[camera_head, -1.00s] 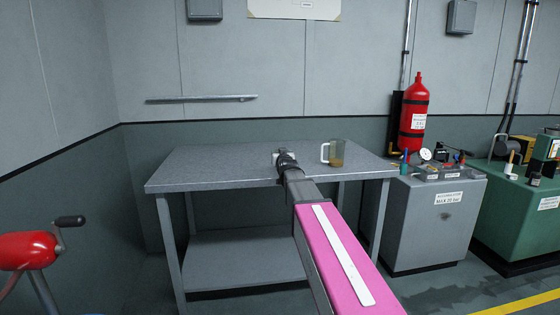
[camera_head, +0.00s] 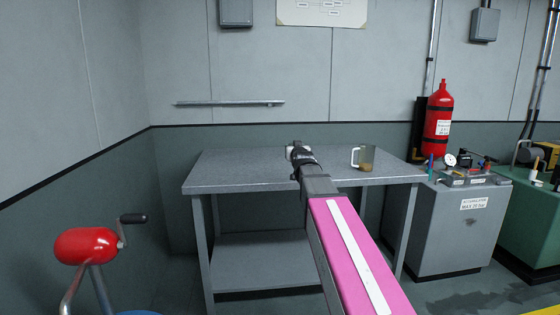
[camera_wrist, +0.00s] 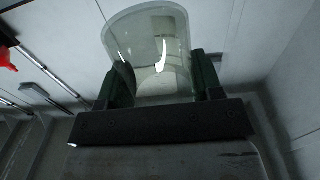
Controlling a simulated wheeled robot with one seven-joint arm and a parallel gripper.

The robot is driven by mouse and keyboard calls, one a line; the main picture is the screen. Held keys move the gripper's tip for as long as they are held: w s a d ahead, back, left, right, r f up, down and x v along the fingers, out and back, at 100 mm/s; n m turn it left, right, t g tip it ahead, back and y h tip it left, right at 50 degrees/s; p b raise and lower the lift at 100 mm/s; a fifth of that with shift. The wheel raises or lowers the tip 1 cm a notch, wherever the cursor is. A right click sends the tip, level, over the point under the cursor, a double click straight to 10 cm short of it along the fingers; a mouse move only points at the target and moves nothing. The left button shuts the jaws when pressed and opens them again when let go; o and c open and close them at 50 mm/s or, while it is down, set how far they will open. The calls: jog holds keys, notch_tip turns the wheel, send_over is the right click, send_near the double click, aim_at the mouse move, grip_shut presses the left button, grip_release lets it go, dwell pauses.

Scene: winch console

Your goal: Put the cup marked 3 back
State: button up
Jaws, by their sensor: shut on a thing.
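My gripper (camera_wrist: 163,80) is shut on a clear, glass-like cup (camera_wrist: 150,35), which stands up between the two dark green fingers in the wrist view. No mark can be read on it. In the head view my gripper (camera_head: 299,151) is over the grey table (camera_head: 235,178), and the arm mostly hides the held cup. Another clear cup with a handle (camera_head: 356,157) and brown contents stands on the table to the right of my gripper. Its mark cannot be read either.
A metal rail (camera_head: 230,103) runs along the wall above the table. A red crank machine (camera_head: 86,245) stands at front left. A grey cabinet (camera_head: 450,230) and a red extinguisher (camera_head: 438,122) are at right. The table's left part is clear.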

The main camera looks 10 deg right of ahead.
jog(key=shift+s+a+r, duration=0.1)
jog(key=shift+s+a, duration=0.1)
jog(key=shift+s, duration=0.4)
jog(key=shift+s+a+r, duration=0.1)
jog(key=shift+s+a, duration=0.05)
jog(key=shift+s, duration=0.45)
jog(key=w, duration=0.3)
jog(key=shift+w+d+f, duration=0.2)
jog(key=shift+w+d, duration=0.05)
jog(key=shift+d, duration=0.15)
